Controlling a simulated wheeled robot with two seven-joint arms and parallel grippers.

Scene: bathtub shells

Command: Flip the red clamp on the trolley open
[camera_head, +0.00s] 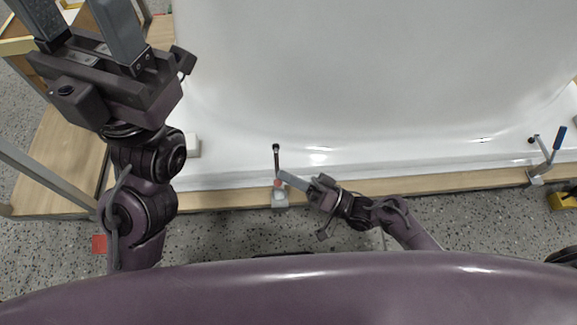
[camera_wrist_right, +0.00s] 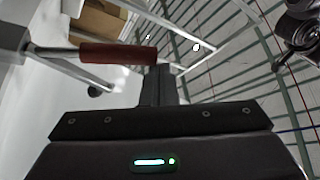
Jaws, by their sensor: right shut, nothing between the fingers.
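The red clamp (camera_head: 279,196) sits on the wooden front edge of the trolley, with its dark-tipped arm (camera_head: 276,158) reaching over the white shell. In the right wrist view its red handle (camera_wrist_right: 117,53) lies across the picture, joined to a grey metal part at the left. My right gripper (camera_head: 283,177) is shut and empty, with its fingertips right beside the clamp. In the wrist view its closed fingers (camera_wrist_right: 160,82) overlap the free end of the handle; I cannot tell whether they touch. My left gripper (camera_head: 77,22) is open and empty, high at the upper left.
The large white tub shell (camera_head: 370,80) fills the back. The trolley's wooden edge (camera_head: 440,184) runs along its front. A blue-handled clamp (camera_head: 545,158) stands at the right end. A yellow object (camera_head: 562,201) is at the far right. Speckled floor lies in front.

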